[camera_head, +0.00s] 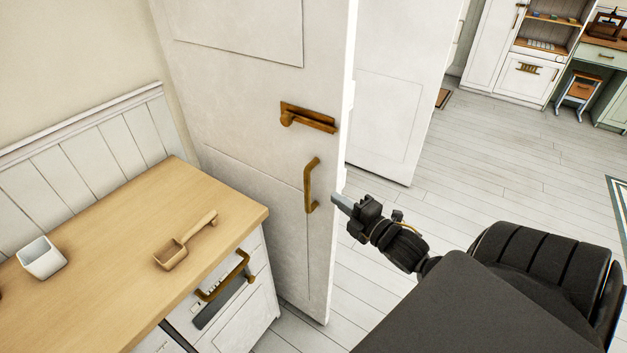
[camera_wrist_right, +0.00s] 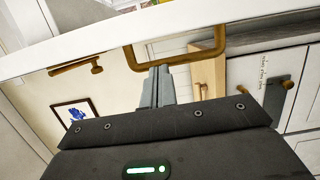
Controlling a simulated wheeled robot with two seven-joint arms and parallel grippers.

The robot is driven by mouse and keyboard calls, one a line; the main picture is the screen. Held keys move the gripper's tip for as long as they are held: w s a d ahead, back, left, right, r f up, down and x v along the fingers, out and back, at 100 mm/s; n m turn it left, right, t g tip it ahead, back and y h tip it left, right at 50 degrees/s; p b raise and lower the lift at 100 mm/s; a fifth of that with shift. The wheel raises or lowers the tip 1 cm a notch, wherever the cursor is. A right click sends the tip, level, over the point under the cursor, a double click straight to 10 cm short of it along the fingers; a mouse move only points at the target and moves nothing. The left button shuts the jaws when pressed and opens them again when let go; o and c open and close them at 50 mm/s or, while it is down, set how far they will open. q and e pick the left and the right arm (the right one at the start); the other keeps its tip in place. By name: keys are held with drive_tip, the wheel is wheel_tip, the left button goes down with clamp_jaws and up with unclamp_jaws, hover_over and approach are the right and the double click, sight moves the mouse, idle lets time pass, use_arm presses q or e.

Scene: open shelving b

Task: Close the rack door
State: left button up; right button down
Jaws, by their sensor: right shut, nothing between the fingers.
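A tall white door (camera_head: 245,110) stands upright at the centre of the head view, its narrow free edge facing right. It carries a brass latch (camera_head: 308,118) and, below it, a brass pull handle (camera_head: 310,185). My right gripper (camera_head: 338,202) is shut and empty, its fingertips beside the door's edge at handle height. Whether they touch the door is unclear. In the right wrist view, the shut fingers (camera_wrist_right: 158,82) point toward the brass handle (camera_wrist_right: 178,63), overlapping it in the picture. The white door edge (camera_wrist_right: 220,28) crosses the top of that view. My left gripper is out of view.
A wooden counter (camera_head: 110,245) with a scoop (camera_head: 185,240) and a white cup (camera_head: 42,257) fills the lower left. Another white panel (camera_head: 395,100) stands behind the door. Open plank floor (camera_head: 510,165) lies to the right.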

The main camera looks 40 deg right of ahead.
sight(317, 183)
drive_tip(key=w+p, duration=0.1)
drive_tip(key=w, duration=0.3)
drive_tip(key=w+p, duration=0.2)
drive_tip(key=w, duration=0.2)
drive_tip(key=shift+w+a+r, duration=0.1)
drive_tip(key=shift+w+a, duration=0.1)
drive_tip(key=shift+w, duration=0.15)
drive_tip(key=shift+w+p, duration=0.4)
drive_tip(key=shift+w, duration=0.3)
